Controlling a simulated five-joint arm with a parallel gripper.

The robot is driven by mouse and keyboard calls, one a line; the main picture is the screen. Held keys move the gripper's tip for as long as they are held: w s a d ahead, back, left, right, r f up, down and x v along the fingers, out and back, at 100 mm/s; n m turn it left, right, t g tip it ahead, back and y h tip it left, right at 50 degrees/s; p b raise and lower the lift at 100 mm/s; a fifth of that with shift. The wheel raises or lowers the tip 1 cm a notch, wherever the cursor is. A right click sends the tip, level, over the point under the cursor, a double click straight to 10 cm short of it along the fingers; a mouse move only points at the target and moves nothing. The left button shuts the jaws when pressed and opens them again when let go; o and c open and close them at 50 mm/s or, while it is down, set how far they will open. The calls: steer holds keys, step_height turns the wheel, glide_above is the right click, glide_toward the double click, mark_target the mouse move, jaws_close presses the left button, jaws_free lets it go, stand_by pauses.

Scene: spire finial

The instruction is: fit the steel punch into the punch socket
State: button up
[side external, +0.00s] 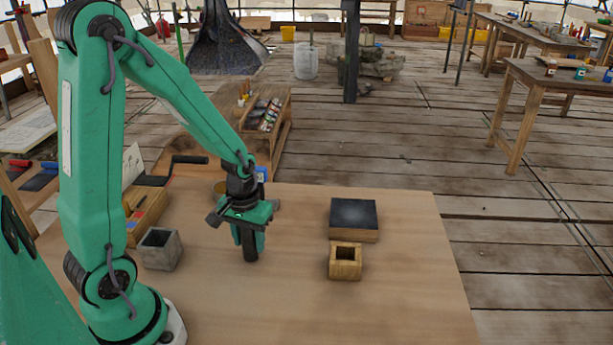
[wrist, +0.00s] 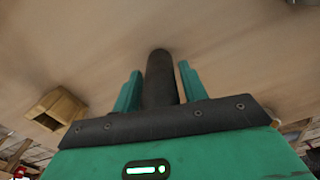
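The steel punch (side external: 250,246) is a dark, roughly upright cylinder below my gripper (side external: 246,228). In the wrist view the punch (wrist: 160,75) lies between the two green fingers of my gripper (wrist: 160,85), which are closed on its sides. I cannot tell whether its lower end clears the table. A small wooden block with a square opening (side external: 345,262), which looks like the punch socket, stands on the table to the right of the punch, apart from it. It also shows at the left of the wrist view (wrist: 57,108). The inside of its opening is dark.
A wooden block with a dark top (side external: 354,213) stands just behind the socket. A grey open box (side external: 160,249) stands left of my gripper, near a wooden tray (side external: 147,215). The wooden table (side external: 290,310) is clear between punch and socket and in front.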

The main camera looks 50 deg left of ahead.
steer(key=shift+o, duration=0.6)
steer(key=shift+r, duration=0.2)
steer(key=shift+r, duration=6)
steer(key=shift+r, duration=0.1)
steer(key=s+d+r+m+t, duration=0.4)
steer(key=s+d+r+m, duration=0.1)
steer(key=r, duration=0.3)
steer(key=shift+s+d+t, duration=0.2)
steer(key=shift+d+t, duration=0.1)
steer(key=shift+t, duration=0.1)
steer(key=shift+o, duration=0.5)
steer(key=shift+s+d+r+m+t, duration=0.3)
steer(key=shift+s+d+m+t, duration=0.1)
steer(key=shift+s+m, duration=0.15)
steer(key=shift+a, duration=0.1)
